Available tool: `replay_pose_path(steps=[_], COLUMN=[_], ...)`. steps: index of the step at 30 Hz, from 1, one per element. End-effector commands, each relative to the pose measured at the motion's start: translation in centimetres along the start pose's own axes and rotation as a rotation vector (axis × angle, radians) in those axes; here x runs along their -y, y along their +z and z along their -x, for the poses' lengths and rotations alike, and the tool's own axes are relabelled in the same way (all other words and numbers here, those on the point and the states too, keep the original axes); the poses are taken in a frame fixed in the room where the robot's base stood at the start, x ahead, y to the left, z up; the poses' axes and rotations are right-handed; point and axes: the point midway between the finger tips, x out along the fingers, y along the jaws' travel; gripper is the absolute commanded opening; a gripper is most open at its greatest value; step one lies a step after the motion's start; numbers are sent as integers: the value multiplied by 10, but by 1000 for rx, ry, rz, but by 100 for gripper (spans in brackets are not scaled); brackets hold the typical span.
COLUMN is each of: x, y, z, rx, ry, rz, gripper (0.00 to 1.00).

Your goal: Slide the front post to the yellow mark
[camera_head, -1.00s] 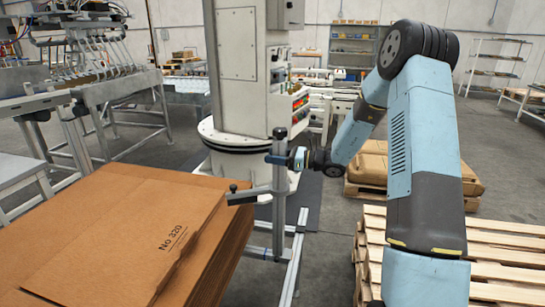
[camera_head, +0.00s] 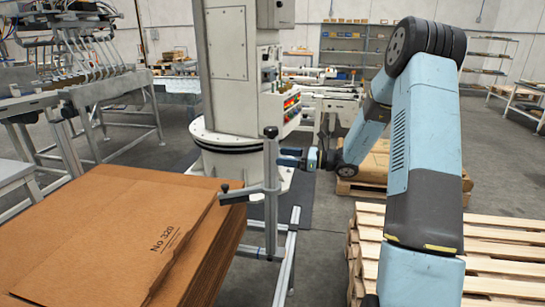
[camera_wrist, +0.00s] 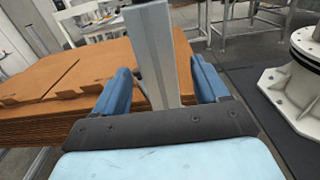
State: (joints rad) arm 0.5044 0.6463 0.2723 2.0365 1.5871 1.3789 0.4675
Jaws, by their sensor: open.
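The front post (camera_head: 270,178) is an upright grey metal profile with a dark cap, a side arm and a small black knob, beside the cardboard stack. My gripper (camera_head: 289,157) is at its upper part, on its right side in the head view. In the wrist view, the post (camera_wrist: 158,60) stands between the two blue fingers of my open gripper (camera_wrist: 160,78), with gaps on both sides. The post's foot meets a low metal frame (camera_head: 284,270). I cannot make out the yellow mark in either view.
A brown cardboard stack (camera_head: 110,235) fills the lower left, close to the post's side arm. A wooden pallet (camera_head: 500,256) lies at the right under my arm. A white machine column (camera_head: 230,90) stands behind the post. Bare floor shows between frame and pallet.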

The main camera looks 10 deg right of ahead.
Motion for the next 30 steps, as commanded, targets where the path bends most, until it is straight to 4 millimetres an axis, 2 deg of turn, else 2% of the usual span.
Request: replay_pose_path(steps=[1,6,12,18,30], x=[1,2,2,2,1], y=[0,-1,-1,-1,0], z=[12,41,63,69,67], rx=[0,0,0,0,-3], ry=[-4,-2,-1,0,4], rz=[0,-1,-1,-1,2], gripper=[73,73,73,73,73])
